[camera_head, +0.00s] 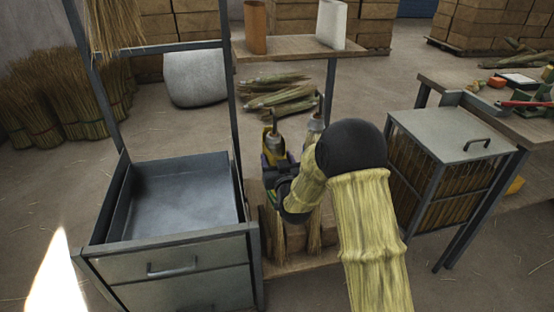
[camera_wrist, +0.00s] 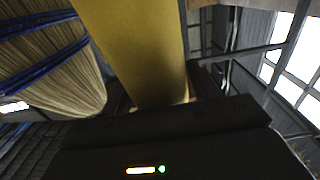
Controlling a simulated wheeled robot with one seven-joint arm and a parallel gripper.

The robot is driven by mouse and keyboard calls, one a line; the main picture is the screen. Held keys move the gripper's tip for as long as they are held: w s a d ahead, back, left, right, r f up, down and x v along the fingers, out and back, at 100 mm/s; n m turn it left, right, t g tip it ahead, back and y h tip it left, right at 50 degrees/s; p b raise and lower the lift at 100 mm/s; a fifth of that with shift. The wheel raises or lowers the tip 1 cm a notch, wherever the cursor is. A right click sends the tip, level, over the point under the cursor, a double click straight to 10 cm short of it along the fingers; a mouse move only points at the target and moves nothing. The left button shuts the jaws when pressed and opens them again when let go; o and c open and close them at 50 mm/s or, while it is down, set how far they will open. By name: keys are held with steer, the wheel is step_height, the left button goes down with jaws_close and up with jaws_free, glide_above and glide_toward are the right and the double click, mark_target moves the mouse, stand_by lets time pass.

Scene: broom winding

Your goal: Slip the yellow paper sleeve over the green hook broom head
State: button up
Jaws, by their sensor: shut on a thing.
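The yellow paper sleeve (camera_wrist: 140,50) fills the upper middle of the wrist view, rising from between my fingers. In the head view my gripper (camera_head: 276,168) is at the middle of the rack, partly behind my own arm, and a small part of the yellow sleeve (camera_head: 267,139) shows above it. My gripper is shut on the sleeve. A grey tip shows just above the sleeve. I cannot tell whether the sleeve is around or beside it. Which head is the green hook one is not clear. A straw broom head (camera_wrist: 45,60) with blue bands is left of the sleeve.
A brown sleeve (camera_head: 256,27) and a white sleeve (camera_head: 332,22) stand on the upper shelf (camera_head: 290,45). An open metal tray (camera_head: 185,195) is at left. A lidded cage (camera_head: 450,135) of straw stands at right. Rack posts are close to my gripper.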

steer(key=shift+f+b, duration=1.25)
steer(key=shift+f, duration=0.35)
step_height(320, 180, down, 11)
steer(key=b, duration=0.9)
stand_by(0.9)
steer(key=shift+f+b, duration=0.65)
stand_by(0.7)
steer(key=o, duration=1)
steer(key=shift+o, duration=0.2)
steer(key=shift+s, duration=0.1)
